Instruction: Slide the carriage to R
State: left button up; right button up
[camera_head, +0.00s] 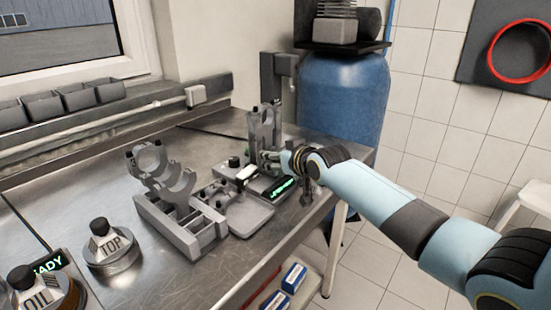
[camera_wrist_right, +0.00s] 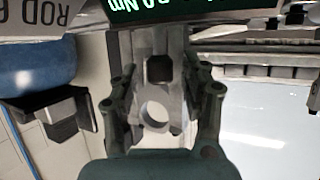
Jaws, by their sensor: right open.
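A grey upright fixture (camera_head: 262,125) stands at the back right of the bench, behind a small panel with green lit text (camera_head: 283,187). I cannot tell for sure which part is the carriage. My right gripper (camera_head: 270,160) is at the front of this fixture, partly blending with it. In the right wrist view my right gripper (camera_wrist_right: 160,108) is open, with a finger on each side of a grey part with a round hole (camera_wrist_right: 154,117). Whether the fingers touch it is unclear. The lit panel (camera_wrist_right: 180,6) shows "0.0 Nm" upside down, partly cut off. My left gripper is not in view.
A grey cradle with round saddles (camera_head: 180,225) stands left of the fixture, beside a low grey plate (camera_head: 245,215). Jars marked TOP (camera_head: 110,248) and OIL (camera_head: 45,295) are front left. A blue tank (camera_head: 345,100) stands behind the bench's right end.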

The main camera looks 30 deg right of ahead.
jog(key=shift+w+f, duration=0.15)
jog(key=shift+w, duration=0.2)
grip_shut()
dwell(0.3)
